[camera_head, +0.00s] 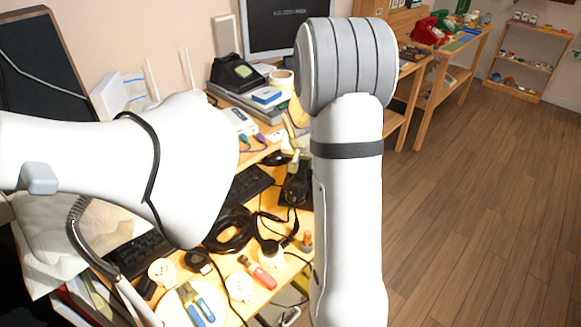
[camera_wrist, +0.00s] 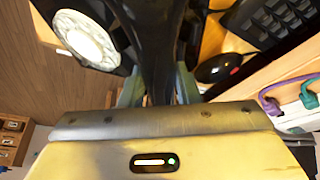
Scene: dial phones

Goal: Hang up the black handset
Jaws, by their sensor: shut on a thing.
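In the wrist view my gripper (camera_wrist: 160,88) is shut on the black handset (camera_wrist: 163,45), which runs away from me between the two fingers. A black phone body with a round pale dial (camera_wrist: 85,38) lies just left of the handset in that view. I cannot tell whether the handset touches the phone's cradle. In the head view a dark phone shape (camera_head: 297,187) is at the desk's right edge, partly hidden by my arm.
A black mouse (camera_wrist: 218,67) and keyboard (camera_wrist: 270,18) are close by in the wrist view. Another black phone (camera_head: 237,72) stands at the desk's back. Cables, tools and a black coil (camera_head: 230,230) crowd the desk's front. Open wooden floor (camera_head: 480,190) is at right.

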